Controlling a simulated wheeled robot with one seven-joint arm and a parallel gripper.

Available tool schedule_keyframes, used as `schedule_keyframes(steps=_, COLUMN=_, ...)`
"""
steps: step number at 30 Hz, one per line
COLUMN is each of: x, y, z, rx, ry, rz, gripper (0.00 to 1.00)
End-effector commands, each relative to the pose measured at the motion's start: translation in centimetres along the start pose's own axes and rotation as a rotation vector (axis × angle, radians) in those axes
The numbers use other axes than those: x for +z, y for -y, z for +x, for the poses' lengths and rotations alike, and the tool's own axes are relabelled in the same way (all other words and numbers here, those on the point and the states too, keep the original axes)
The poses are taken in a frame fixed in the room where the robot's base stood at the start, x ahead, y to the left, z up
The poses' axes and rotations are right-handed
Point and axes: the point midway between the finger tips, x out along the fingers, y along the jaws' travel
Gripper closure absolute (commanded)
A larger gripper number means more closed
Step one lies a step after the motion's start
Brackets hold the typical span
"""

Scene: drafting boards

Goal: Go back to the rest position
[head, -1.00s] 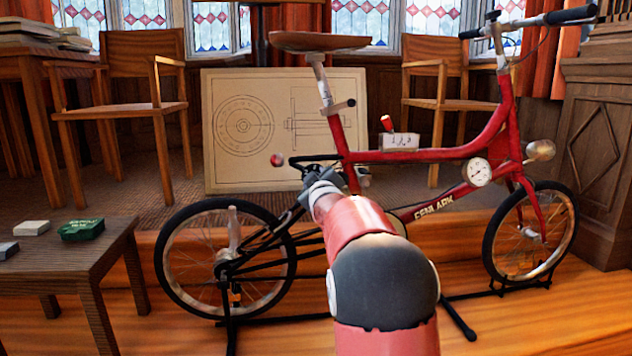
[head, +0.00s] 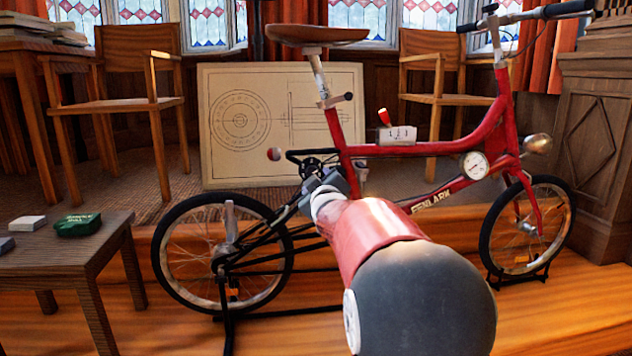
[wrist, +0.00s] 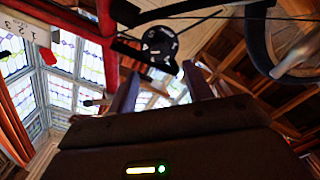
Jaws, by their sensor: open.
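My gripper (head: 312,170) is at the end of my arm, near the middle of the red bicycle (head: 440,148), on the near side of its frame. In the wrist view my gripper (wrist: 160,78) shows two dark fingers standing apart with nothing held between them. A black round part with white markings (wrist: 160,48) lies beyond the fingertips; whether they touch it I cannot tell. My arm hides part of the bicycle's lower frame in the head view.
A red-handled lever on a numbered plate (head: 397,137) sits on the bicycle frame. A drawing board (head: 225,170) leans behind.

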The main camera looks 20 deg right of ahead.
Motion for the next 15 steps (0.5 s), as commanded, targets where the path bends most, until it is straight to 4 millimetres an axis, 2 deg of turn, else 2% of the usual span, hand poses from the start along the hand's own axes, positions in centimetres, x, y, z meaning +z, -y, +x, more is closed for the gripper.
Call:
schedule_keyframes(steps=12, x=0.02, y=0.01, z=-0.02, rx=-0.001, ry=0.001, rz=0.001, gripper=0.5)
schedule_keyframes(steps=15, x=-0.14, y=0.31, z=-0.85, rx=-0.018, ry=0.017, rz=0.021, gripper=0.5)
